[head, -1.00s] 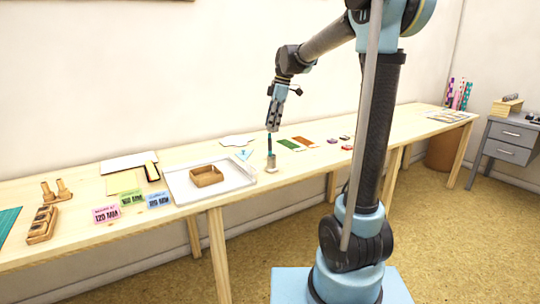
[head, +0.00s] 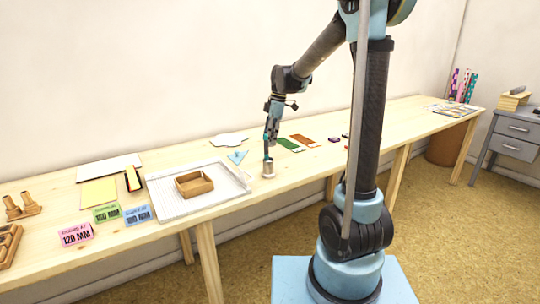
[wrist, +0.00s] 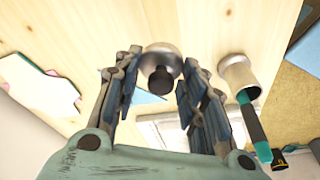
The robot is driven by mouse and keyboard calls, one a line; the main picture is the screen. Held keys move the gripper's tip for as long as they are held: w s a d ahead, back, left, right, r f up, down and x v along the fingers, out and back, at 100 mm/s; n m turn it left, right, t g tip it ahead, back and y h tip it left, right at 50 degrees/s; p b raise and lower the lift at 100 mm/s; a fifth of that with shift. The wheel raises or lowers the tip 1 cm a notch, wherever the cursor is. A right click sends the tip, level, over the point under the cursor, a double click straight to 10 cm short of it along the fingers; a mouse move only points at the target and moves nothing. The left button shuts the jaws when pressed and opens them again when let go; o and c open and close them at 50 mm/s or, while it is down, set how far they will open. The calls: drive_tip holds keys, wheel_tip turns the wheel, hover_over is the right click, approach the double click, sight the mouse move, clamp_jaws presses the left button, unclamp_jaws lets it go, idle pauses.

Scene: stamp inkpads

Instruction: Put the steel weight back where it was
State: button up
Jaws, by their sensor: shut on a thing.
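The steel weight (wrist: 163,55), a round steel disc with a dark knob, is between my fingertips in the wrist view. My gripper (wrist: 158,75) is shut on it. The weight cannot be made out there. In the wrist view the cup (wrist: 238,75) stands to the right of the fingers, with a teal and dark handle leaning out of it. I cannot tell whether the weight touches the table.
A white tray (head: 165,208) with a wooden box (head: 194,183) lies left of the cup. Labelled blocks (head: 107,214) stand further left. The table's front edge is close to the cup.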

drive_tip(key=shift+d+x, duration=0.25)
drive_tip(key=shift+x, duration=0.85)
drive_tip(key=shift+d+x, duration=0.2)
drive_tip(key=shift+x, duration=0.9)
drive_tip(key=shift+d+x, duration=0.25)
drive_tip(key=shift+x, duration=0.8)
drive_tip(key=shift+w+f, duration=0.15)
drive_tip(key=shift+f, duration=0.05)
drive_tip(key=o, duration=1.3)
drive_tip(key=shift+c, duration=0.2)
